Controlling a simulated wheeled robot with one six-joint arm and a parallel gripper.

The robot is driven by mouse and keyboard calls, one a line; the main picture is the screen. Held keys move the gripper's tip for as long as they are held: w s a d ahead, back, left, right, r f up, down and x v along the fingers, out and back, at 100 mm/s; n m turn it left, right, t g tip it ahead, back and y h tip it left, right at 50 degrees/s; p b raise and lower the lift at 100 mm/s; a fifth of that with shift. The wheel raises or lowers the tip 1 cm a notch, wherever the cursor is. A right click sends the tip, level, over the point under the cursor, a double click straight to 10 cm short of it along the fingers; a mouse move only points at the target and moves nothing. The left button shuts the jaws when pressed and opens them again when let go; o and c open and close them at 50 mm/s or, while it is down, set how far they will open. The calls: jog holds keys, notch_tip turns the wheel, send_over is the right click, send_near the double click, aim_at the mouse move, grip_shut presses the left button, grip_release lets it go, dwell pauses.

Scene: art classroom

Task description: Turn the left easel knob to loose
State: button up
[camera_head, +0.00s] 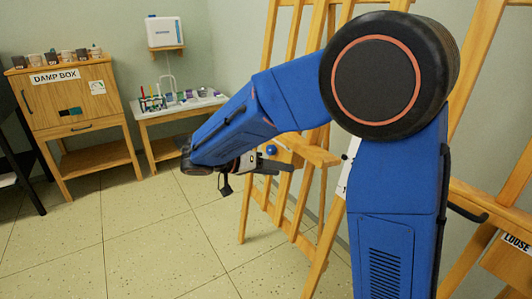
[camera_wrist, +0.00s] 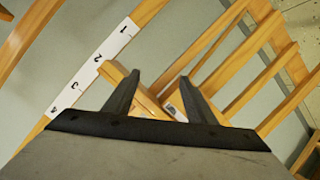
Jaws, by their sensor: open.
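A wooden easel (camera_head: 308,151) stands behind my arm in the head view. A small round blue knob (camera_head: 271,150) shows at the left end of its ledge, just above my gripper (camera_head: 280,165). In the wrist view my gripper (camera_wrist: 158,77) is open, with its two dark fingers apart. A wooden bar of the easel (camera_wrist: 150,104) lies beyond and between the fingers, and I see nothing held. The knob cannot be made out in the wrist view, and its setting cannot be told. A white strip (camera_wrist: 92,70) numbered 1 to 4 runs along a wooden bar.
A second wooden structure at the right carries a "LOOSE" label (camera_head: 516,243). A wooden damp box (camera_head: 72,97) with several pots on top stands at the far left, beside a small table (camera_head: 160,118) with art supplies. The tiled floor (camera_head: 150,235) in front is clear.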

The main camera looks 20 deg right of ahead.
aim_at(269, 151)
jog(key=w+a+f+m+t+h, duration=0.1)
jog(key=w+a+t+h, duration=0.2)
jog(key=a, duration=0.5)
jog(key=w+a+f+m+t, duration=0.1)
jog(key=w+a+t, duration=0.1)
jog(key=w+a, duration=0.4)
jog(key=x, duration=1.5)
jog(key=shift+d+r, duration=0.25)
jog(key=shift+d, duration=0.15)
jog(key=c, duration=1)
